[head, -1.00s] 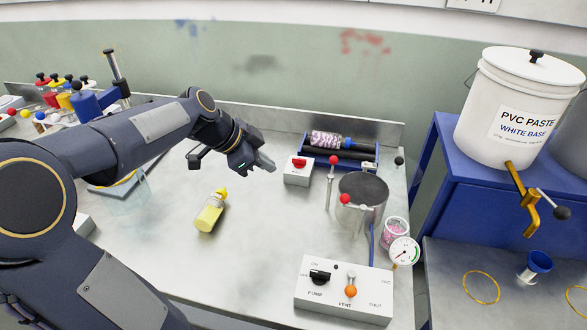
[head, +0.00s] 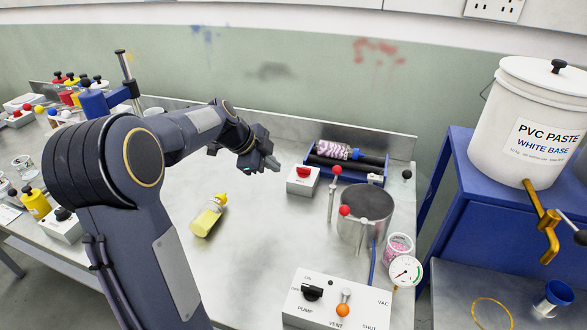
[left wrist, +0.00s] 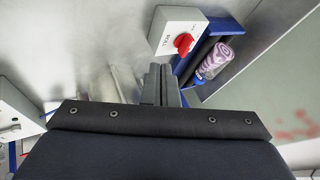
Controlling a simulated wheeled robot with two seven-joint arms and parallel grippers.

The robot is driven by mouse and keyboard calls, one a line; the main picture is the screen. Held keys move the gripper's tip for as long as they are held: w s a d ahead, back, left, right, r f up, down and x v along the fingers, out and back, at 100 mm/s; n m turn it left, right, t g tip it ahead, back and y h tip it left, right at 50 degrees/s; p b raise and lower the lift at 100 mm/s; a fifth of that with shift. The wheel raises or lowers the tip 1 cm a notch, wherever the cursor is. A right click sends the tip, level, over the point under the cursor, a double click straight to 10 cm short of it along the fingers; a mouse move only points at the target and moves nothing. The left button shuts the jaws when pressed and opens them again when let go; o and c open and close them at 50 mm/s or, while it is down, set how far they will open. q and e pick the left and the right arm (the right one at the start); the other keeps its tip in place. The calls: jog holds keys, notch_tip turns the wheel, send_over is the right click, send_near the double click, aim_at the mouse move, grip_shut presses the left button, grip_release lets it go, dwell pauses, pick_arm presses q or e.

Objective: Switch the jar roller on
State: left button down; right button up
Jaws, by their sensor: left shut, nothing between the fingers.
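The jar roller (head: 326,168) is a blue frame with dark rollers at the back of the table. A jar with purple-and-white swirls (head: 333,150) lies on it, and this jar also shows in the left wrist view (left wrist: 217,58). To the roller's left stands a white switch box (head: 301,187) with a red knob (head: 303,172); the knob also shows in the left wrist view (left wrist: 184,43). My left gripper (head: 274,165) is shut and empty, just left of the switch box and apart from it. In the left wrist view its fingers (left wrist: 161,72) point towards the box.
A metal pot (head: 364,225) and upright rods with red balls (head: 333,200) stand right of the switch box. A pump and vent control box (head: 335,300) is at the front. A yellow bottle (head: 208,217) lies on the table; clear tabletop surrounds it.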

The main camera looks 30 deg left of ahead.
aim_at(301, 175)
pick_arm(q)
jog(key=x, duration=0.7)
jog(key=shift+d+f+p, duration=0.1)
jog(key=shift+f+p, duration=0.15)
jog(key=shift+p, duration=0.15)
jog(key=w, duration=0.1)
jog(key=w+p, duration=0.1)
jog(key=w, duration=0.1)
jog(key=shift+w+a+f, duration=0.2)
jog(key=shift+a+f, duration=0.05)
jog(key=shift+a, duration=0.05)
jog(key=shift+w+a+p, duration=0.1)
jog(key=shift+w+p, duration=0.2)
jog(key=shift+w, duration=0.2)
